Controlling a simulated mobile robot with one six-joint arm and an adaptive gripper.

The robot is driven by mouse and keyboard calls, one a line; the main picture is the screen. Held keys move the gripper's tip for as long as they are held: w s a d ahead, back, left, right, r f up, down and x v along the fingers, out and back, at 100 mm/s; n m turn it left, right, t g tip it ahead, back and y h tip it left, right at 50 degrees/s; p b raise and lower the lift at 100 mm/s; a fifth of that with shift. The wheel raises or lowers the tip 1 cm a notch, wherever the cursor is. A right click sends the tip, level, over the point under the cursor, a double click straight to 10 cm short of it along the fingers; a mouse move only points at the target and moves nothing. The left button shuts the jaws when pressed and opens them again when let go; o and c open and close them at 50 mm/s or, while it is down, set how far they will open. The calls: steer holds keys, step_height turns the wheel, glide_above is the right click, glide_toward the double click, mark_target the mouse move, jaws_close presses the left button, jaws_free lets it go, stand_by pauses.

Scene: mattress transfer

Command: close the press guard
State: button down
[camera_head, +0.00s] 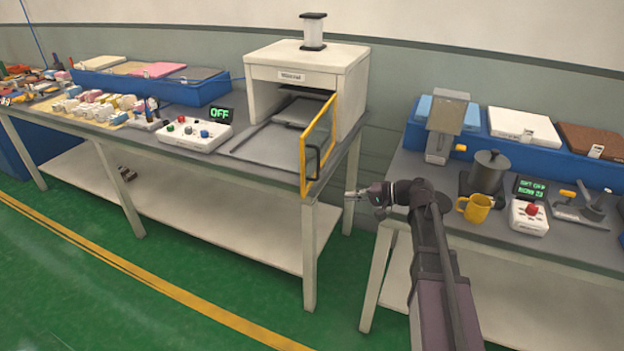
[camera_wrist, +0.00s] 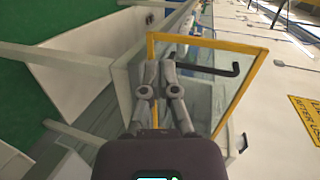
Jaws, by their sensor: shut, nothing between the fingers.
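The press (camera_head: 263,95) is a white box-shaped housing on the long grey table. Its guard (camera_head: 333,118) is a clear panel in a yellow frame, standing swung open at the front right of the press, with a black handle (camera_head: 313,163) on it. My gripper (camera_head: 352,196) is shut and empty, to the right of the guard and near the table's front right corner. In the wrist view the guard's yellow frame (camera_wrist: 205,41) and black handle (camera_wrist: 232,70) lie just ahead of and right of my gripper (camera_wrist: 161,62). I cannot tell whether the fingers touch the panel.
A flat plate (camera_head: 262,141) lies before the press opening. A control box (camera_head: 195,134) and a green OFF display (camera_head: 220,114) stand left of it. A gap separates this table from the right table, which bears a yellow mug (camera_head: 478,209) and a grey pot (camera_head: 487,172).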

mark_target(304, 168)
steer(key=w+r+y, duration=0.1)
steer(key=w+d+r+t+y+b, duration=0.1)
steer(key=w, duration=0.1)
steer(key=w+r+m+y, duration=0.1)
steer(key=shift+w+d+t+b, duration=0.15)
steer(key=shift+d+t+b, duration=0.05)
steer(key=shift+t+b, duration=0.1)
steer(key=shift+a, duration=0.1)
steer(key=x, duration=1.4)
steer(key=shift+r, duration=0.15)
stand_by(0.5)
